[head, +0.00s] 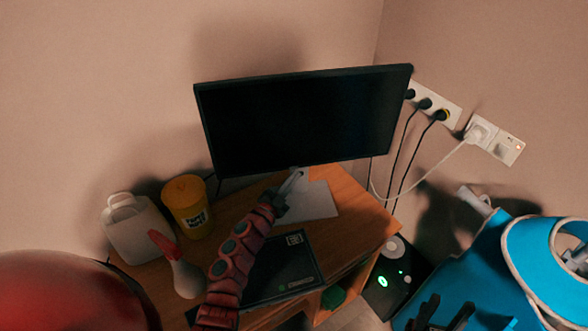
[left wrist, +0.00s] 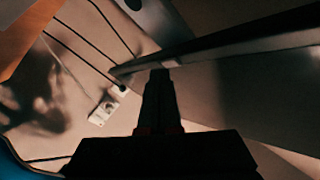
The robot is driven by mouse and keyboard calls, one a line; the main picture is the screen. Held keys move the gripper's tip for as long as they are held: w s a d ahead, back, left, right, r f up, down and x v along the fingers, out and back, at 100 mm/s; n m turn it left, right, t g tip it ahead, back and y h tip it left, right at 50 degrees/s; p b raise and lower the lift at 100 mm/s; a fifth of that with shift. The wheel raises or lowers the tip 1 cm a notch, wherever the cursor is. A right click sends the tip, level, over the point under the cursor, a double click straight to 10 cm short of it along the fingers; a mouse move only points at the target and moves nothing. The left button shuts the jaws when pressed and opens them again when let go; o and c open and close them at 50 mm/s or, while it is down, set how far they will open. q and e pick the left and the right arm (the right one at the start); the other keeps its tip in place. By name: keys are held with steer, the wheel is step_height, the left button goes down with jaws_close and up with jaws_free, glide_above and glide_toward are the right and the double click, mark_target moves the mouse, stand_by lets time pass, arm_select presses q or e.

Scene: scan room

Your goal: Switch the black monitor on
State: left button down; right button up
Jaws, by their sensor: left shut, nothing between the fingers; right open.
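The black monitor (head: 300,122) stands at the back of the wooden desk, and its screen is dark. My left gripper (head: 297,178) is shut and empty, with its tip at or just under the middle of the monitor's lower edge. In the left wrist view the closed fingertips (left wrist: 160,76) point up to the monitor's edge (left wrist: 215,45); I cannot tell whether they touch it. No button or lit lamp shows on the monitor. My right gripper (head: 433,308) is open at the bottom of the head view, well away from the monitor, partly cut off.
On the desk (head: 352,205) are a white jug (head: 137,232), a yellow tub (head: 188,210), a spray bottle (head: 184,275), a white sheet (head: 318,203) and a dark flat box (head: 290,268). Cables hang from a wall socket strip (head: 452,110). A blue padded thing (head: 475,265) stands right.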

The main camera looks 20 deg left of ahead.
arm_select(q)
steer(key=shift+w+a, duration=0.2)
steer(key=shift+w, duration=0.15)
stand_by(0.9)
steer(key=shift+s, duration=0.1)
steer(key=shift+s+d, duration=0.4)
steer(key=shift+s, duration=0.2)
steer(key=shift+s+d+p, duration=0.2)
steer(key=shift+s+d, duration=0.25)
steer(key=shift+s, duration=0.25)
steer(key=shift+s+d+p, duration=0.25)
steer(key=shift+s+d, duration=0.15)
steer(key=shift+s, duration=0.3)
steer(key=shift+s+d+p, duration=0.2)
steer(key=shift+s+d, duration=0.25)
steer(key=shift+s, duration=0.25)
